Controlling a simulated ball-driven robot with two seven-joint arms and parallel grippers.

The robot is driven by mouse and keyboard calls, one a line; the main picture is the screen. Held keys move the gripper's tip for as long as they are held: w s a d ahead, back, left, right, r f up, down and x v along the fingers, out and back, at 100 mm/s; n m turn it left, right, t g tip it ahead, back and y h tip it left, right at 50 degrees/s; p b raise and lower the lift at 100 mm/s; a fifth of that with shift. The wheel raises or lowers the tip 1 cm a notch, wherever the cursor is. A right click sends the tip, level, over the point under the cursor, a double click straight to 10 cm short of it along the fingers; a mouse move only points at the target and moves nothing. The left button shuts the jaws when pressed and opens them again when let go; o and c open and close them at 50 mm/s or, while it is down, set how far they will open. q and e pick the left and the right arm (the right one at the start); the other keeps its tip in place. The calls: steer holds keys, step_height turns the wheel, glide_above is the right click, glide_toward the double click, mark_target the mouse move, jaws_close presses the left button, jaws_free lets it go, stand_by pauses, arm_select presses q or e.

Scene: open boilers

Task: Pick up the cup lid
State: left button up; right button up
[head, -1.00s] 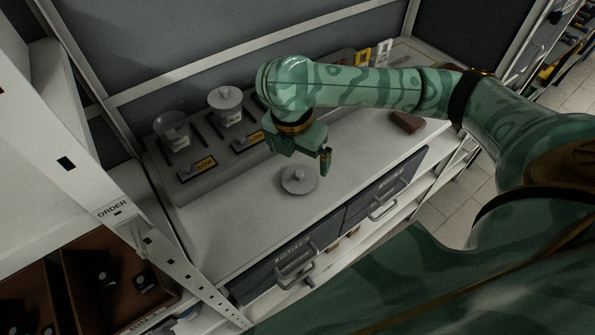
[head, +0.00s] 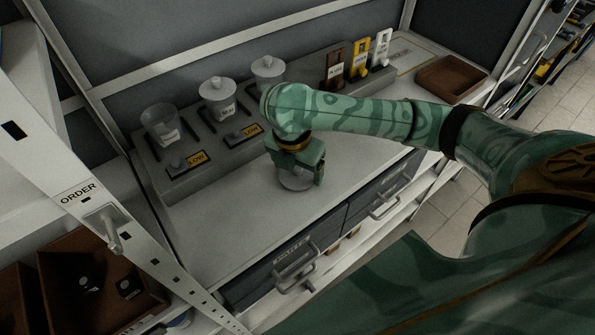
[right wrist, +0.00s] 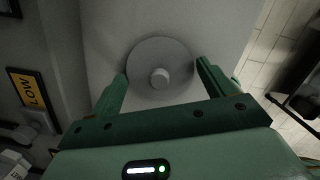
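The cup lid is a grey round disc with a small knob; it lies flat on the white counter, and the right wrist view shows it whole (right wrist: 159,66). In the head view only its lower rim (head: 297,185) shows below my right gripper (head: 300,180). The right wrist view shows that gripper (right wrist: 162,80) open, one finger on each side of the lid, with the knob between them. I cannot tell whether the fingers touch the lid. An open clear cup (head: 162,127) stands on the raised grey shelf at the left. My left gripper is not in view.
Two lidded cups (head: 217,100) (head: 268,72) stand beside the open cup. LOW labels (head: 196,158) with knobs sit in front. The counter (head: 232,222) left of the gripper is clear.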

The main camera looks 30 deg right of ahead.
steer(key=c, duration=0.4)
steer(key=shift+c, duration=0.2)
